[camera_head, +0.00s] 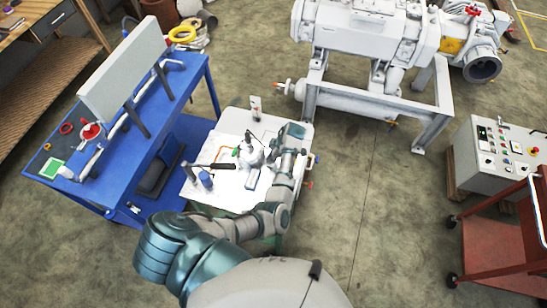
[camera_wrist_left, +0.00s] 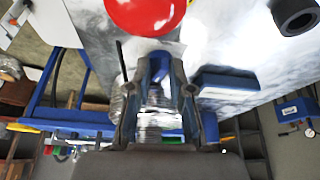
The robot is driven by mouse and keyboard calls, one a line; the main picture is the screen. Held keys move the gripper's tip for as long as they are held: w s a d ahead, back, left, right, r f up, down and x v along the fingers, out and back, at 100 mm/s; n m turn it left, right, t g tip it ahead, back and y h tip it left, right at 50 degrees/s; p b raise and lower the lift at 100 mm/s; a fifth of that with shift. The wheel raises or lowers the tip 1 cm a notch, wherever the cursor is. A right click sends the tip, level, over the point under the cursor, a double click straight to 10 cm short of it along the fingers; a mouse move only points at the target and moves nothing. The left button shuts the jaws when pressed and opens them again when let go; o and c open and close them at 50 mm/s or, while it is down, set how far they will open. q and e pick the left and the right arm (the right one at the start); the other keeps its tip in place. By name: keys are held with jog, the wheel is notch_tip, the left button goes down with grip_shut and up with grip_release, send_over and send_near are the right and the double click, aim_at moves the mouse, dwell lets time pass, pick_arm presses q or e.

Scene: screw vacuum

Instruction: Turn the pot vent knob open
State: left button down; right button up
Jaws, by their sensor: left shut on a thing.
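The small white pot (camera_head: 250,152) stands on the white-topped table in the head view. My left arm reaches over the right side of this table. My left gripper (camera_head: 268,152) is beside the pot, its fingertips hard to make out at this size. In the left wrist view the two dark fingers (camera_wrist_left: 160,88) are shut, with a small blue part (camera_wrist_left: 168,92) between them, probably the pot vent knob, mostly hidden. A large round red part (camera_wrist_left: 145,12) sits just beyond the fingertips on a pale, shiny surface. My right gripper is not in view.
The white table (camera_head: 228,128) also holds a blue-capped cylinder (camera_head: 206,180) and a black-handled tool (camera_head: 213,166). A blue bench (camera_head: 185,90) stands to the left. A grey pump on a frame (camera_head: 365,40) stands behind, a control box (camera_head: 505,155) to the right.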

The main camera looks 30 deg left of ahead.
pick_arm(q)
jog(key=shift+s+a+f, duration=0.3)
jog(key=shift+s+f, duration=0.1)
jog(key=c, duration=0.9)
grip_release()
jog(key=shift+f, duration=0.1)
jog(key=shift+w+a, duration=0.3)
jog(key=shift+a, duration=0.1)
jog(key=v, duration=1.1)
jog(key=shift+w+d+r, duration=0.15)
jog(key=shift+d+r, duration=0.1)
jog(key=shift+a, duration=0.35)
